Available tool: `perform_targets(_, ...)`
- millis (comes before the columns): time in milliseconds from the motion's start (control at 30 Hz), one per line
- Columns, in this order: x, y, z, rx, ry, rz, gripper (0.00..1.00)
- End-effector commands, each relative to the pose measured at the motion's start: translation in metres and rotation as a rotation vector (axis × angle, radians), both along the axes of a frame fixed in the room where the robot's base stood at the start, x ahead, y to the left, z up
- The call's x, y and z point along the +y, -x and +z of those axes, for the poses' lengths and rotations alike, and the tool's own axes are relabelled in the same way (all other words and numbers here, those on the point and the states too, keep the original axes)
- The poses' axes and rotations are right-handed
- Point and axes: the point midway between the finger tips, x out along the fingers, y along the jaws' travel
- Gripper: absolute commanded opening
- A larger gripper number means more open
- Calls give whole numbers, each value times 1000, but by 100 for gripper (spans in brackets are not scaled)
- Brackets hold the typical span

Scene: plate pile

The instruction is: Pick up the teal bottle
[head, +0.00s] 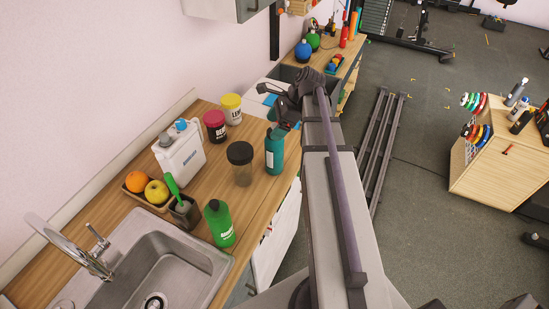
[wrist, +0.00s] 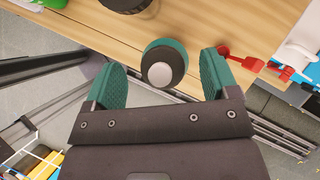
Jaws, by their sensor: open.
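The teal bottle (head: 275,156) stands upright near the front edge of the wooden counter, with a white label on its side. In the wrist view I look down on its dark cap with a pale round top, and its teal body (wrist: 155,46) shows around the cap. My gripper (head: 284,118) is above the bottle in the head view and partly hides its top. In the wrist view my gripper (wrist: 162,72) is open, with one teal-padded finger on each side of the bottle's cap. The fingers look apart from the bottle, and nothing is held.
A clear jar with a dark lid (head: 241,164) stands close left of the bottle. A green bottle (head: 219,223), red-lidded jar (head: 215,125), yellow-lidded jar (head: 231,109) and white container (head: 180,152) share the counter (head: 262,198). A sink (head: 165,262) is at the near left.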

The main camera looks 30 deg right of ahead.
Motion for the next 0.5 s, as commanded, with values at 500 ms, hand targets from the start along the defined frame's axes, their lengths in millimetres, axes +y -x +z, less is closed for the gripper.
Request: perform_targets(500, 13, -5, -22, -1, 0, -1, 64)
